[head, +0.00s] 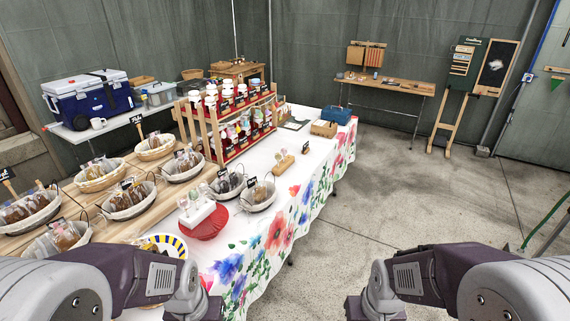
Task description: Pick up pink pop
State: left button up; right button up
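A white holder (196,213) with small pops stands on a red round stand (205,226) near the front of the flowered table. The pops are too small to tell their colours surely, so I cannot single out a pink one. My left arm reaches in from the lower left and my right arm from the lower right. Both end at the bottom edge, well short of the red stand. The fingers of both grippers are out of view.
Lined baskets of wrapped baked goods, one a basket (258,194) beside the red stand, fill the left side of the table (310,188). A tiered red rack (238,148) of jars stands behind. A striped plate (165,240) lies in front. The floor (410,215) at right is clear.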

aim_at(183, 201)
jog(key=i+l+u, duration=0.35)
jog(key=i, duration=0.3)
jog(key=i+l+u, duration=0.35)
jog(key=i, duration=0.25)
jog(key=i+l+u, duration=0.35)
jog(key=i+l, duration=0.2)
